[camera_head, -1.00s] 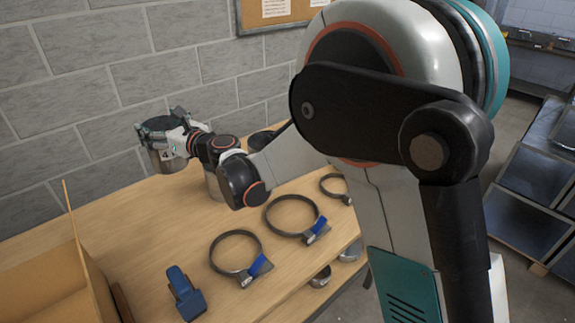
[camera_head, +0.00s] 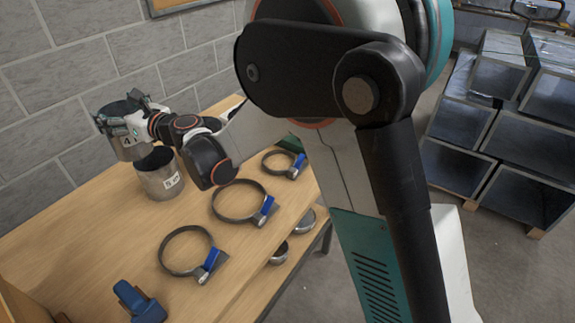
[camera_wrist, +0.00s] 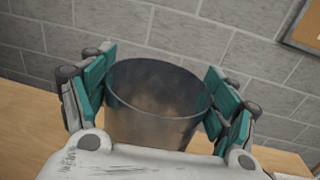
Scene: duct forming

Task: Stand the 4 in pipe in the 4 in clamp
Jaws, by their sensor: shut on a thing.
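My gripper (camera_head: 128,116) is shut on a grey metal pipe (camera_head: 126,146) marked "4", at the left by the wall in the head view. In the wrist view the same pipe (camera_wrist: 155,128) is upright, open end up, between teal finger pads on both sides. The head view shows three ring clamps with blue handles on the table: a near one (camera_head: 164,255), a middle one (camera_head: 214,207) and a smaller far one (camera_head: 264,165). They look empty. I cannot read their sizes.
A second, labelled metal pipe (camera_head: 153,186) stands on the wooden table (camera_head: 110,225), close to the held pipe. A blue tool (camera_head: 138,301) lies at the near edge. Round metal pieces (camera_head: 279,255) sit below the tabletop. Metal ducts (camera_head: 460,120) are stacked at right.

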